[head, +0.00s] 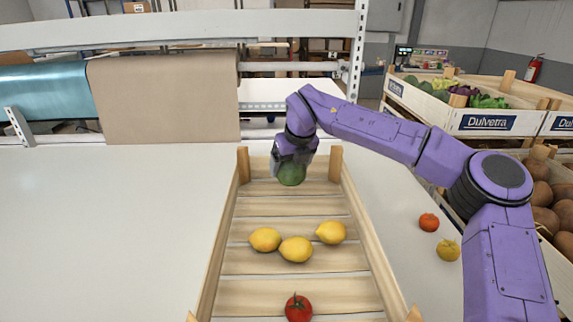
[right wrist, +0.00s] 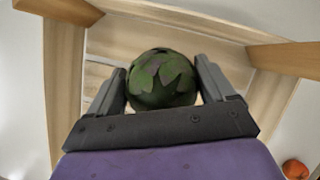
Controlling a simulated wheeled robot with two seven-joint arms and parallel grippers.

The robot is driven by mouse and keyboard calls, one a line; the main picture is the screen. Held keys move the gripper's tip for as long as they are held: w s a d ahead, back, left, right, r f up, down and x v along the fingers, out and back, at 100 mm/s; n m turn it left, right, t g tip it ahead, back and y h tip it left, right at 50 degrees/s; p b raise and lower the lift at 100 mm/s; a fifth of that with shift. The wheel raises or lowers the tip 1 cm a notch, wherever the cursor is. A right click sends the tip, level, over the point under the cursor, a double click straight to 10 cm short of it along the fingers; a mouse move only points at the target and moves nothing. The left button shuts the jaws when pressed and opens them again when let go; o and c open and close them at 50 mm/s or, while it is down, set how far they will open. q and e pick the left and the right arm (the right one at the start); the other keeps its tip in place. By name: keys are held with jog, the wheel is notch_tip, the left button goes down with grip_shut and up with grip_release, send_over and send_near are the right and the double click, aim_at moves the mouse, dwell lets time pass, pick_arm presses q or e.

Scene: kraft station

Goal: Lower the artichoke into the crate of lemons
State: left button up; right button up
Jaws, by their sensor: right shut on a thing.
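The green artichoke (head: 291,174) is held in my right gripper (head: 292,165) at the far end of the wooden crate (head: 228,230). In the right wrist view the artichoke (right wrist: 162,78) sits between the two fingers, with the crate's slats and far corner around it. Its height above the crate floor is hard to tell. Three lemons (head: 296,249) lie on the slats in the middle of the crate, nearer than the artichoke. My left gripper is not in view.
A red tomato (head: 298,308) lies at the crate's near end. Another tomato (head: 429,222) and a yellow fruit (head: 448,250) lie on the table right of the crate. The white table (head: 100,220) is clear on the left. Brown paper (head: 165,95) hangs behind.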

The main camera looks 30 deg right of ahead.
aim_at(297, 171)
jog(key=shift+f+b, duration=1.55)
jog(key=shift+f, duration=0.6)
dwell(0.8)
jog(key=o, duration=1.1)
jog(key=shift+c, duration=0.2)
jog(key=v, duration=1)
jog(key=shift+b, duration=0.35)
jog(key=shift+s+r, duration=0.15)
jog(key=shift+r, duration=0.2)
